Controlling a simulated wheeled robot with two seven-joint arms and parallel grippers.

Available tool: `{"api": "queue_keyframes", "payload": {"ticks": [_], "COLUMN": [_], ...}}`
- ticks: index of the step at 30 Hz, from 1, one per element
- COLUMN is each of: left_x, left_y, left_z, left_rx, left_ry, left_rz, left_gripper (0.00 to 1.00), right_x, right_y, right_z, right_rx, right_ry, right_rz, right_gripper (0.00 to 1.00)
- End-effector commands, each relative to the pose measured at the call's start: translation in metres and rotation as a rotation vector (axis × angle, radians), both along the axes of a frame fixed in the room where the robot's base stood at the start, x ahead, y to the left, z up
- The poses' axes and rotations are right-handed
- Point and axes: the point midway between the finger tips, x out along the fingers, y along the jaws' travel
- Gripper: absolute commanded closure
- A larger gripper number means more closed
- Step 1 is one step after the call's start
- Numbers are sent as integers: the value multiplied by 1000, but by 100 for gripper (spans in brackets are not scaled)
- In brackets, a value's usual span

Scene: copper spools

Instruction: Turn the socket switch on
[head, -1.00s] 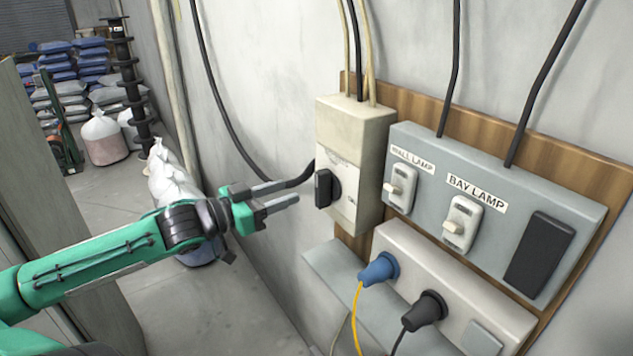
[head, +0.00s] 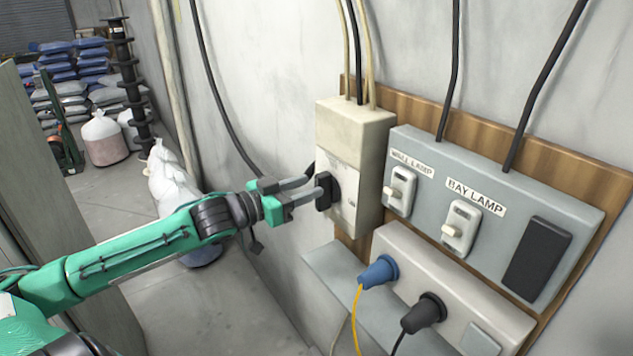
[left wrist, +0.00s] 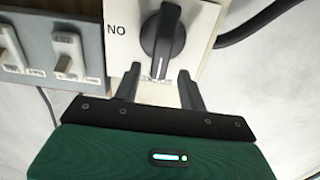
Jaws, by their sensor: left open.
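A black rotary knob (head: 324,190) is on the front of a beige switch box (head: 352,140) on the wall. It also shows in the left wrist view (left wrist: 163,38), its bar slightly tilted from vertical, with letters that read "NO" in that view beside it. My left gripper (head: 318,186) is open at the knob. In the left wrist view, its fingertips (left wrist: 158,72) are on either side of the bar's near end; I cannot tell whether they touch it. My right gripper is not in view.
A grey panel (head: 480,165) right of the box holds the wall lamp switch (head: 399,188), bay lamp switch (head: 460,228) and a dark rocker (head: 537,258). Below, a socket strip (head: 455,305) holds a blue plug (head: 379,272) and a black plug (head: 424,313). Cables hang above.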

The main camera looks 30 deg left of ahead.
Motion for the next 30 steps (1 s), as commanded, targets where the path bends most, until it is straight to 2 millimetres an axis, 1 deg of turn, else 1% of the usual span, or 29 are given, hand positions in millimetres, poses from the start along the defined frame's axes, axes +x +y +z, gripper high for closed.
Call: {"api": "queue_keyframes", "payload": {"ticks": [1,9,15,28,29,30], "left_x": [3,20,29,31,31,31], "left_y": [-2,-8,-12,-14,-14,-14], "left_z": [3,3,2,0,0,0], "left_rx": [0,-2,-1,1,1,1], "left_ry": [-3,-4,-2,0,0,0], "left_rz": [-1,0,0,-1,-1,-1], "left_gripper": [58,58,58,58,64,72], "right_x": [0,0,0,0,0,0], "right_y": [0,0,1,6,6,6], "right_z": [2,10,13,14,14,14], "right_rx": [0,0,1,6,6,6], "right_ry": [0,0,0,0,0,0], "right_rz": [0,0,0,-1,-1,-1], "right_gripper": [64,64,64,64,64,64]}}
